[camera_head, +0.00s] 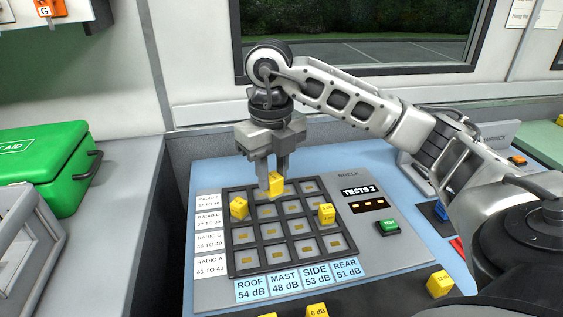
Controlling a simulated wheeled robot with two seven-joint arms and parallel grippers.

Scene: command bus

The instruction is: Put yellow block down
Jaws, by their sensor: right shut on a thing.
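My right gripper (274,186) comes in from the right and points down over the back row of the dark grid (291,259). It is shut on a yellow block (276,187), which is at or just above a back-row cell; I cannot tell if it touches the board. A second yellow block (239,208) sits at the grid's left side. A third yellow block (326,214) sits toward the grid's right side. My left gripper is not in view.
A green button (389,227) and a small display (360,190) are right of the grid. More yellow blocks (439,284) lie at the front edge. A green first-aid box (42,163) and a grey bin (27,245) stand on the left counter. A window (360,45) is behind.

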